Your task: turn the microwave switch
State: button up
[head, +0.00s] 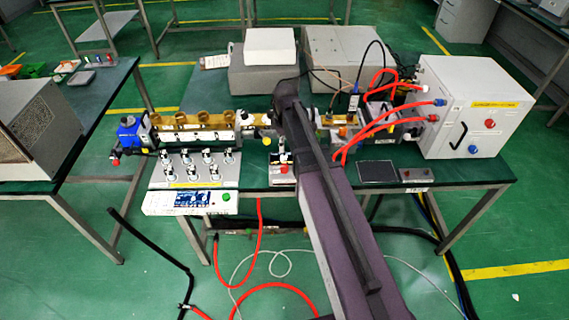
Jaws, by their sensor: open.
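I cannot tell for sure which part is the microwave switch. A white cabinet (475,115) at the right carries a red knob (489,124), a blue knob (473,149) and a black handle. My arm reaches from the bottom middle up over the bench and covers part of the apparatus. My gripper cannot be made out; the arm seems to hide it. No contact with any switch is visible.
The green bench (455,174) holds a brass-coloured waveguide line (190,120), a rack of several small valves (196,170) and a dark flat pad (377,171). Two grey boxes stand at the back. Red hoses run to the cabinet and along the floor. Another table stands left.

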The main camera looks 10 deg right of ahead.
aim_at(284, 167)
jog(key=shift+w+r+n, duration=0.1)
jog(key=shift+w+n, duration=0.2)
jog(key=shift+f, duration=0.2)
notch_tip(284, 167, down, 13)
jog(key=b, duration=1.3)
jog(key=shift+f+b, duration=0.2)
jog(key=shift+b, duration=0.2)
dwell(0.3)
grip_shut()
